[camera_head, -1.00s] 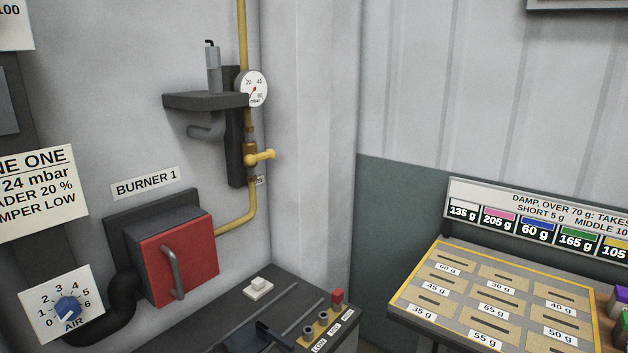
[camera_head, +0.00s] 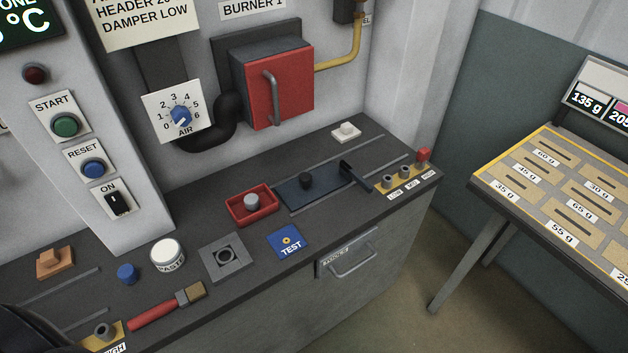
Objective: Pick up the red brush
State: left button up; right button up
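The red brush (camera_head: 153,312) lies on the dark bench top near its front edge, at the lower left of the head view. Its red handle points to the lower left. Its grey ferrule and tan bristle end point to the upper right. It lies flat, with nothing on it. A dark rounded shape cuts into the bottom left corner, possibly part of my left arm. No gripper fingers show in the view.
Near the brush are a white paste tub (camera_head: 168,255), a blue knob-like piece (camera_head: 127,273), a grey square block (camera_head: 224,258) and a blue TEST plate (camera_head: 288,242). A yellow holder (camera_head: 105,337) stands left of the handle. A drawer handle (camera_head: 352,261) juts from the bench front.

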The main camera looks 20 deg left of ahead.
aim_at(183, 297)
jog(key=k+u, duration=0.15)
jog(key=u, duration=1.6)
